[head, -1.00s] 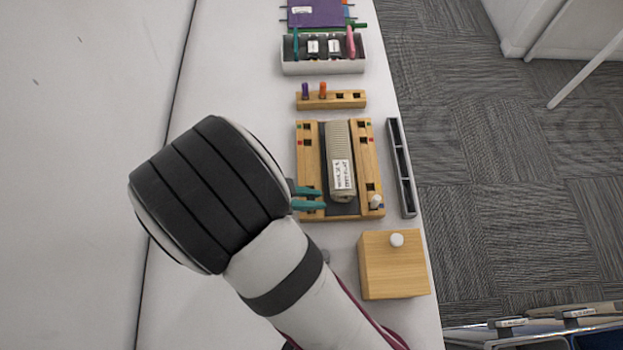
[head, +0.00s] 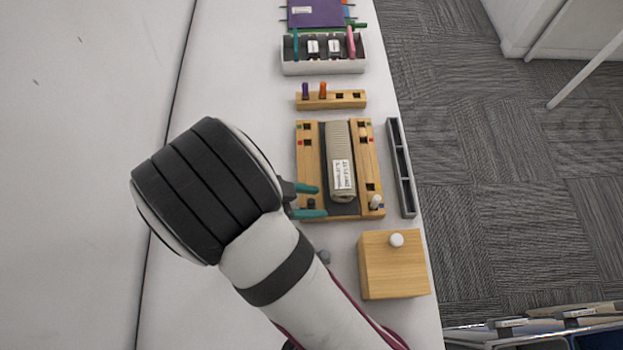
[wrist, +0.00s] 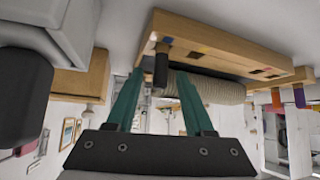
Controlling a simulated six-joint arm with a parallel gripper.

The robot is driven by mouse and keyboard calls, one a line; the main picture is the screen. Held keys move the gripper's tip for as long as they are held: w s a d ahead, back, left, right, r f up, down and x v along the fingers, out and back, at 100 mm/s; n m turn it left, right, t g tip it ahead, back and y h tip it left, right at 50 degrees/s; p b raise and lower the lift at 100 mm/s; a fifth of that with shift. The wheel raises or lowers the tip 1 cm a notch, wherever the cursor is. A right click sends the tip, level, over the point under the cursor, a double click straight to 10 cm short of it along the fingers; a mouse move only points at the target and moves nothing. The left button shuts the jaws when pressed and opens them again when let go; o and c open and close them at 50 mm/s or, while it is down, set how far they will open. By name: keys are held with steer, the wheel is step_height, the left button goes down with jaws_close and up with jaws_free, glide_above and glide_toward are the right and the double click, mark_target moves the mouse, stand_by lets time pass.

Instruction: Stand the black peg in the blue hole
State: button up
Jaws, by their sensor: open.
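The black peg (head: 311,204) stands upright at the near end of the left rail of the wooden board (head: 308,165). In the wrist view the peg (wrist: 161,68) shows between my two teal fingers, with its end in the rail and a blue mark (wrist: 168,40) beside it. My gripper (head: 310,201) is open, with a finger on either side of the peg and visible space around it. The blue hole itself is hidden by the peg. A white peg (head: 376,201) stands in the right rail, near another blue mark.
A ribbed beige piece (head: 341,155) with a label lies between the rails. A wooden block (head: 345,100) with purple and orange pegs is behind. A grey tray (head: 402,168) is to the right, a knobbed wooden box (head: 390,275) in front. The table's left side is clear.

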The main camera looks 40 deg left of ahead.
steer(key=v, duration=0.7)
steer(key=shift+s+r, duration=0.15)
steer(key=shift+s, duration=0.05)
steer(key=shift+w+a, duration=0.1)
steer(key=shift+a, duration=0.1)
steer(key=w+a+r+m+y, duration=0.1)
steer(key=w+a+r+y, duration=0.2)
steer(key=w, duration=0.4)
steer(key=w+a+r+m+y, duration=0.1)
steer(key=w+a+r+y, duration=0.15)
steer(key=w+r, duration=0.4)
steer(key=w+d+r+n+y, duration=0.3)
steer(key=w+d+r+y, duration=0.2)
steer(key=w+r+y, duration=0.1)
steer(key=s+d+f+g+h, duration=0.1)
steer(key=s+d+g, duration=0.1)
steer(key=s+d, duration=0.4)
steer(key=s+d+f+g+h, duration=0.1)
steer(key=s+d, duration=0.5)
steer(key=d, duration=0.6)
steer(key=s+d+f+g+h, duration=0.1)
steer(key=s+d+g+h, duration=0.2)
steer(key=d, duration=0.7)
steer(key=s+g, duration=0.2)
steer(key=s, duration=0.1)
steer(key=shift+s+f+m, duration=0.25)
steer(key=shift+m, duration=0.05)
